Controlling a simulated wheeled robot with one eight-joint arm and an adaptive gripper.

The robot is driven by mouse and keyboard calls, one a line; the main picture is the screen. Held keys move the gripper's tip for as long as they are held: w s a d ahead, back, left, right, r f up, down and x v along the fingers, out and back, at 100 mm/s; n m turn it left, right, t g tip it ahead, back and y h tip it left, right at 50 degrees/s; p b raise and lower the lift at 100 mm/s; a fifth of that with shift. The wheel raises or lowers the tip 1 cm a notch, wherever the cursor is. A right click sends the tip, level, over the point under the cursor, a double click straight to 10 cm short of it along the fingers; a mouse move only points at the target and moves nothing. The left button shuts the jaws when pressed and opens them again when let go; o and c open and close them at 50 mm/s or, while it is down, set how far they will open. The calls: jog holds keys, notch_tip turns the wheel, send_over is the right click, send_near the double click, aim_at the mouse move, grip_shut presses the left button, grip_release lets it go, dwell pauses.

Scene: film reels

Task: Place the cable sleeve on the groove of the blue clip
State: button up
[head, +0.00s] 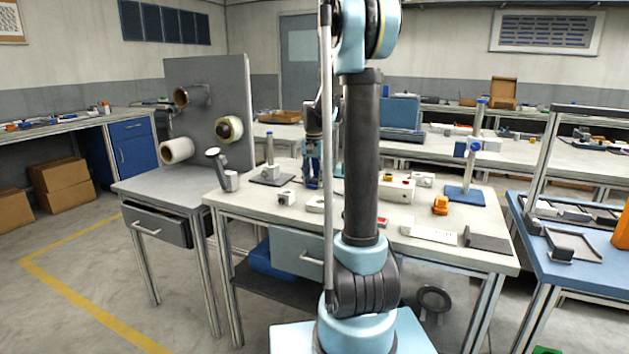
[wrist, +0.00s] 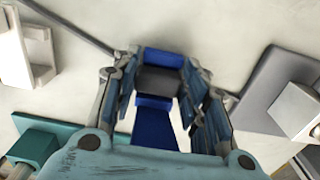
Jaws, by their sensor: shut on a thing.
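The blue clip (wrist: 153,130) shows in the wrist view as blue pieces in line between my fingers. The dark grey cable sleeve (wrist: 158,81) lies across between two of these blue pieces. Whether it sits down in the groove or just above it, I cannot tell. My gripper (wrist: 160,92) is shut on the sleeve, with a finger on each side. A thin dark cable (wrist: 70,26) runs from the sleeve to the upper left. In the head view my gripper (head: 313,178) is low over the workbench, partly behind my arm; the sleeve cannot be made out there.
In the wrist view, a grey plate with a white block (wrist: 296,108) is close right, a white bracket (wrist: 28,52) upper left, a teal block (wrist: 36,148) lower left. In the head view, a post on a grey base (head: 270,158) stands left of my gripper; an orange item (head: 440,205) lies right.

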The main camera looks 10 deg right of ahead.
aim_at(314, 179)
jog(key=o, duration=1.1)
jog(key=shift+c, duration=0.2)
notch_tip(314, 179, up, 12)
